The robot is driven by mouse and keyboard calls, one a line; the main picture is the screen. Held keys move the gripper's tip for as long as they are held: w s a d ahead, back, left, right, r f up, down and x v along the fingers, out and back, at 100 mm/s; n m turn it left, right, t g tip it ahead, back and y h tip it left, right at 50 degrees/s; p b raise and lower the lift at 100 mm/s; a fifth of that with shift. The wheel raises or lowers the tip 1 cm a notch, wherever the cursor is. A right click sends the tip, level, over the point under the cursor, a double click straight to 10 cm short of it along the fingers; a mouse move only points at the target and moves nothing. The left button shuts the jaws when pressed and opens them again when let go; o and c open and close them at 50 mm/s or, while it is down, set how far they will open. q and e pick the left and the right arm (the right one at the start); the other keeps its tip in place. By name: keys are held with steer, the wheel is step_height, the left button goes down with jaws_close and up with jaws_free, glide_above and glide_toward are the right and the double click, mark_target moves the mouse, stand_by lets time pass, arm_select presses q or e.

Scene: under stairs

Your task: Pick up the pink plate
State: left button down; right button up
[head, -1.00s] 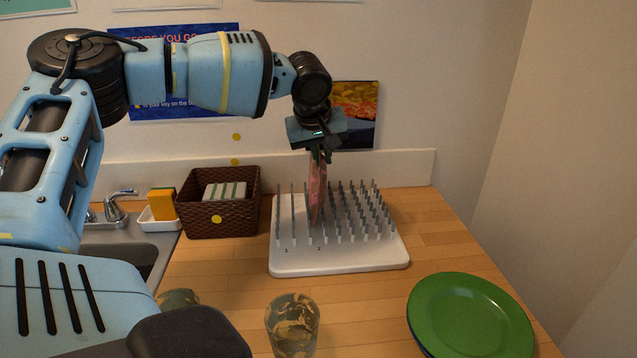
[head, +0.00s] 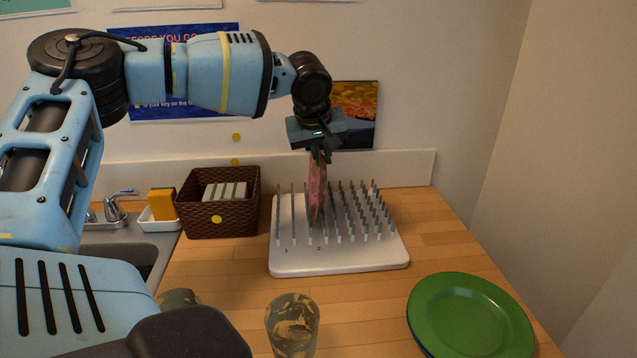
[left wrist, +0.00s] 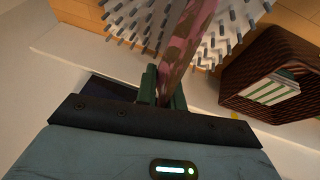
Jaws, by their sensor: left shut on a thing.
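The pink plate (head: 317,190) stands on edge among the pegs of the white dish rack (head: 340,262), seen nearly edge-on in the head view. My left gripper (head: 319,156) comes from above and is shut on the plate's upper rim. In the left wrist view the pink plate (left wrist: 183,45) runs out from between the fingers of the left gripper (left wrist: 163,90), with the rack's pegs on both sides of it. The plate's lower edge is hidden among the pegs. My right gripper is not in view.
A brown basket (head: 188,212) with a striped item stands left of the rack, beside a sponge (head: 162,203) and the sink. A green plate (head: 470,315) lies stacked at front right. A patterned glass (head: 291,325) stands in front. The wall is close behind.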

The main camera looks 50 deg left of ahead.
arm_select(q)
steer(key=shift+r, duration=0.1)
stand_by(0.3)
